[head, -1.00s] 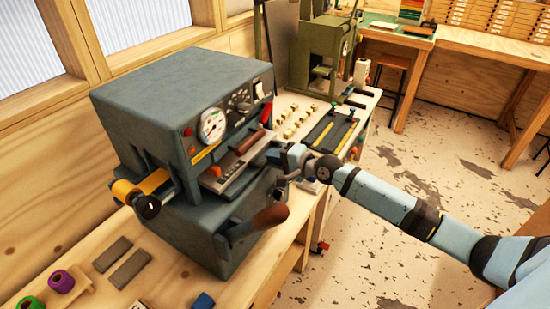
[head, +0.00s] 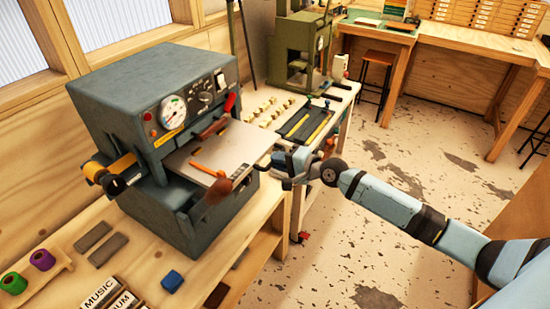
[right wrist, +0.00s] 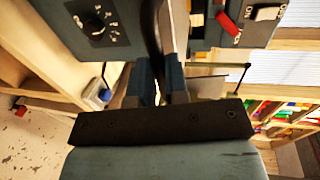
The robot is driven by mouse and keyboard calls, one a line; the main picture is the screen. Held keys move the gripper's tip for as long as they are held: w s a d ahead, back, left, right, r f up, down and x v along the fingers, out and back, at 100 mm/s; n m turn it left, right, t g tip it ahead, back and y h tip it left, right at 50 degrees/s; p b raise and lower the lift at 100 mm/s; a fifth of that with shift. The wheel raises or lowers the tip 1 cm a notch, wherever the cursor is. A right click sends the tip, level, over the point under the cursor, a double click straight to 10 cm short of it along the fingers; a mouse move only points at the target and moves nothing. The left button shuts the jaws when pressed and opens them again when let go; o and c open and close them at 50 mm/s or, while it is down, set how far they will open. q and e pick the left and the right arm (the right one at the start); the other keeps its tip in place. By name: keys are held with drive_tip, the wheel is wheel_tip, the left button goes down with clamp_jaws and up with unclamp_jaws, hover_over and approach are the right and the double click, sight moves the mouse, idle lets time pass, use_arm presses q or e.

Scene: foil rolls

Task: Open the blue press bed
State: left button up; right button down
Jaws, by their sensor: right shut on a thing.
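The blue-grey press (head: 150,100) stands on the wooden bench at the left. Its flat, light metal bed (head: 232,148) sticks out of the front opening, well clear of the body. In the right wrist view the fingers (right wrist: 158,85) close on a dark bar; the exact contact is partly hidden. My left gripper is out of view.
A brown-knobbed lever (head: 218,190) stands close to the bed's front. A gold foil roll (head: 113,167) sits on the press's left side. A green press (head: 297,50) and a dark tray (head: 308,122) are behind. The floor on the right is open.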

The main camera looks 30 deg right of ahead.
drive_tip(key=f+v, duration=0.1)
drive_tip(key=v, duration=0.5)
drive_tip(key=shift+s+d, duration=0.3)
drive_tip(key=shift+s, duration=0.15)
drive_tip(key=shift+f, duration=0.1)
drive_tip(key=c, duration=1.1)
unclamp_jaws()
drive_tip(key=shift+b, duration=0.3)
drive_tip(key=b+v, duration=0.5)
drive_tip(key=v, duration=0.8)
drive_tip(key=shift+s+d+b, duration=0.25)
drive_tip(key=shift+s+b, duration=0.05)
drive_tip(key=shift+s, duration=0.05)
